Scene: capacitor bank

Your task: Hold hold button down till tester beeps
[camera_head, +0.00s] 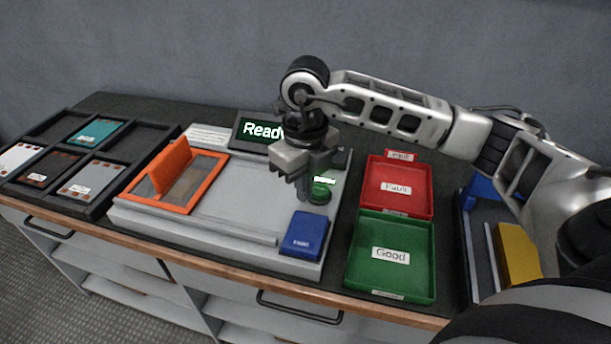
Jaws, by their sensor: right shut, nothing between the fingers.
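The grey tester (235,205) lies on the bench, and its dark screen (260,130) reads "Ready", partly covered by my right gripper. A blue block (304,235) with unreadable lettering sits at the tester's front right corner. My left gripper is not in view.
An orange frame (205,208) with a raised flap is on the tester's left. A black compartment tray (97,208) with several flat parts is farther left. A red tray (410,208) and a green "Good" tray (428,275) stand right of the tester. A yellow block (516,255) is far right.

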